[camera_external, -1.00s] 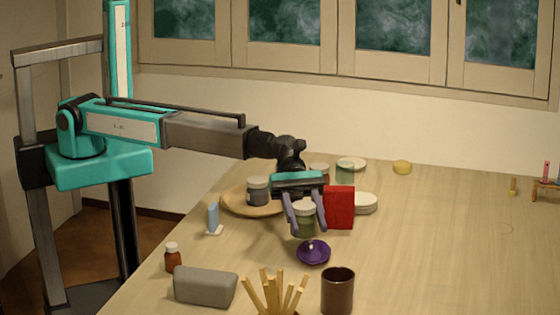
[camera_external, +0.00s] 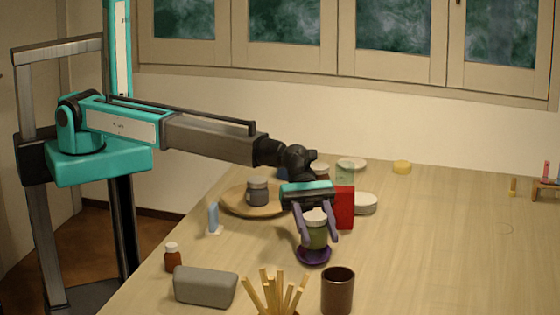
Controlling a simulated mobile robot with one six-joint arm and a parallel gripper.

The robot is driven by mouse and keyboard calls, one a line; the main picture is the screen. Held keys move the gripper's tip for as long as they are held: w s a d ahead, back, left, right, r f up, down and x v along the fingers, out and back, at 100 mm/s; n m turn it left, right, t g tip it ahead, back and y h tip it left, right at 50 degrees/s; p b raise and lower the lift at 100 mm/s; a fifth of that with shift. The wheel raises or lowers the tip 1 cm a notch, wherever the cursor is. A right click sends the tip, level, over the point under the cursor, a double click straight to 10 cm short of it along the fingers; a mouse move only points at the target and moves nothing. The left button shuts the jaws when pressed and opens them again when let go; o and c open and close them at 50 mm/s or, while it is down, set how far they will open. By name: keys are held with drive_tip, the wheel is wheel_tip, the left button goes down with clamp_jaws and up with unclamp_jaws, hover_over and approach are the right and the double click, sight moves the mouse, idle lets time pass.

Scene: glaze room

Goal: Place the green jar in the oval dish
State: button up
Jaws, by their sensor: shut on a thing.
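The green jar (camera_external: 317,236) has a pale lid and is upright between the fingers of my gripper (camera_external: 317,236), which is shut on it. A small purple dish (camera_external: 313,257) lies directly below the jar in the picture. The jar's bottom overlaps this dish, and I cannot tell whether it touches it. A low white oval piece (camera_external: 365,203) stands behind and to the right, partly hidden by a red block. A wide tan wooden dish (camera_external: 237,208) lies to the left with a grey jar in it. I cannot tell for sure which of these is the oval dish.
The red block (camera_external: 345,208) stands close behind my gripper at the right. A grey jar (camera_external: 257,192), a blue upright piece (camera_external: 213,217), a brown bottle (camera_external: 172,258), a grey block (camera_external: 205,287), a bundle of sticks (camera_external: 275,292) and a brown mug (camera_external: 338,291) surround it. The table's right side is mostly clear.

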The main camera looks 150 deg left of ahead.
drive_tip(key=shift+f, duration=1)
drive_tip(key=shift+f, duration=0.3)
drive_tip(key=o, duration=1.2)
drive_tip(key=shift+o, duration=0.2)
drive_tip(key=shift+r, duration=0.3)
drive_tip(key=b+v, duration=0.2)
drive_tip(key=v, duration=1)
